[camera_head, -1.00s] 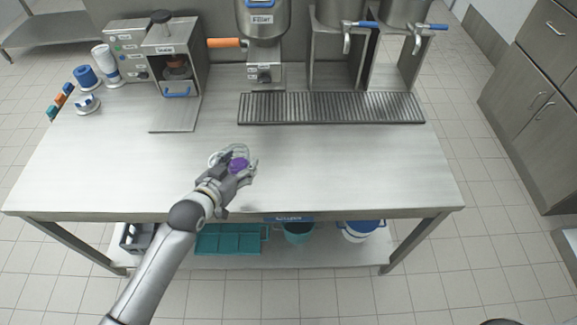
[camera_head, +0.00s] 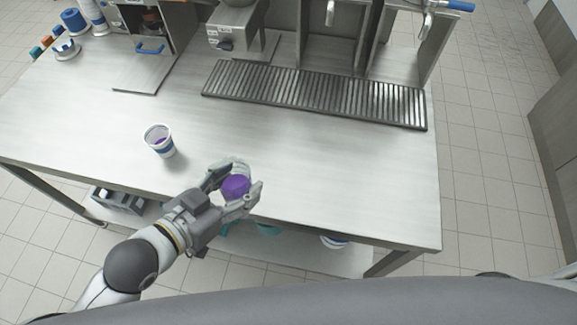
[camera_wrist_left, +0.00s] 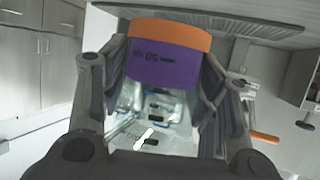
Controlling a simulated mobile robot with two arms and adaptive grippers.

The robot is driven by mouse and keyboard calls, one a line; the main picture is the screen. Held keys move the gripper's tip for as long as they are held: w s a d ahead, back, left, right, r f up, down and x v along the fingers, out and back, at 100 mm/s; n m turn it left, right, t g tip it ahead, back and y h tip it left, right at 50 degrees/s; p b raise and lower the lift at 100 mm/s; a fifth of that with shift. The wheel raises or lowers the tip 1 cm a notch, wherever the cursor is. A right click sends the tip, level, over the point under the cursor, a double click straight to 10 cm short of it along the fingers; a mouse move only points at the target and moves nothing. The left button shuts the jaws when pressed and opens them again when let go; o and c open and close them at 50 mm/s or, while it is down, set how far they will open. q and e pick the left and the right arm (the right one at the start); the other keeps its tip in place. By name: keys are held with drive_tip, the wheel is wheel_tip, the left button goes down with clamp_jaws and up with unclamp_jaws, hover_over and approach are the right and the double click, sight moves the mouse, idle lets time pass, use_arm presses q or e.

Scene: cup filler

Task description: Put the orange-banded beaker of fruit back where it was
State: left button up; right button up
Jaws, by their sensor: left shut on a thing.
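My left gripper (camera_head: 238,190) is shut on the beaker, held near the front edge of the steel table. In the left wrist view the beaker (camera_wrist_left: 165,65) shows an orange band above a purple part with dark lettering, between the two fingers. In the head view its purple part (camera_head: 236,187) shows between the fingers, and the orange band cannot be made out. A white cup with a blue band (camera_head: 158,148) stands upright on the table, left of and apart from the gripper, with something purple inside. My right gripper is not in view.
A slatted drip tray (camera_head: 310,95) lies behind the gripper, below the dispensers. A machine with a blue handle (camera_head: 150,48) stands at the back left. A grey crate (camera_head: 120,203) is under the table. The table's right part (camera_head: 370,180) is clear.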

use_arm(q)
drive_tip(key=shift+s+d, duration=0.1)
drive_tip(key=shift+d, duration=0.25)
drive_tip(key=shift+w+d+f, duration=0.1)
drive_tip(key=shift+w+d, duration=0.1)
drive_tip(key=shift+w, duration=0.05)
drive_tip(key=w+d+f, duration=0.1)
drive_tip(key=w+f, duration=0.1)
drive_tip(key=w, duration=0.1)
drive_tip(key=w+d+f+p, duration=0.1)
drive_tip(key=w+d+f, duration=0.1)
drive_tip(key=w+f, duration=0.1)
drive_tip(key=w+d+f+p, duration=0.1)
drive_tip(key=w+d+f, duration=0.1)
drive_tip(key=w+f, duration=0.1)
drive_tip(key=shift+w+d, duration=0.1)
drive_tip(key=shift+w, duration=0.6)
drive_tip(key=shift+w+d+f, duration=0.25)
drive_tip(key=shift+w+f, duration=0.25)
drive_tip(key=shift+f, duration=0.2)
wheel_tip(320, 180, down, 3)
drive_tip(key=shift+r+p, duration=0.15)
drive_tip(key=shift+p, duration=0.25)
drive_tip(key=shift+f, duration=0.2)
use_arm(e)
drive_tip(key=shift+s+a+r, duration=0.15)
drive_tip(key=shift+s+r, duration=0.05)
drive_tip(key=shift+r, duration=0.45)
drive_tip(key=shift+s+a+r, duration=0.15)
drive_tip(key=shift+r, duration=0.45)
